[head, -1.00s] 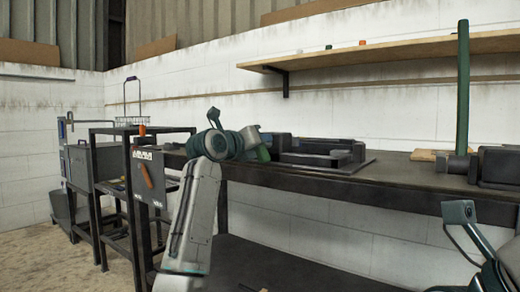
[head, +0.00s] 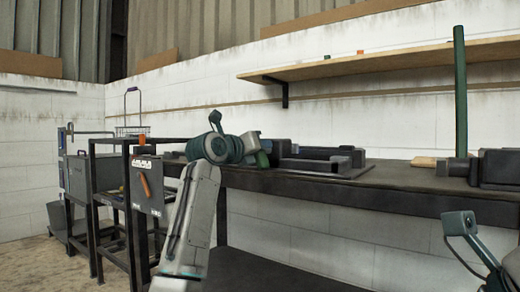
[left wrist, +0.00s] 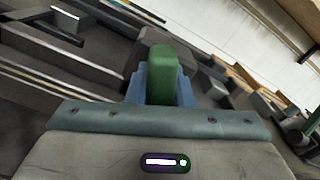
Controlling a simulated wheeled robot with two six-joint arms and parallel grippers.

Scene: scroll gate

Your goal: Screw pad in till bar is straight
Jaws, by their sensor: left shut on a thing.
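My left gripper (head: 256,150) reaches over the front of the dark workbench in the head view. In the left wrist view its two blue fingers (left wrist: 162,92) are shut on a green block-like piece (left wrist: 164,68), which stands up between them. A bit of the green piece (head: 263,159) shows at the fingertips in the head view. A tall green bar (head: 460,90) stands close to upright at the right of the bench, beside a dark block (head: 497,168). I cannot make out a pad or screw thread.
The workbench (head: 390,182) carries a dark, low-walled fixture (head: 318,160) behind my left gripper and a small wooden board (head: 425,162). A wooden shelf (head: 380,68) hangs above. The middle bench front is clear.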

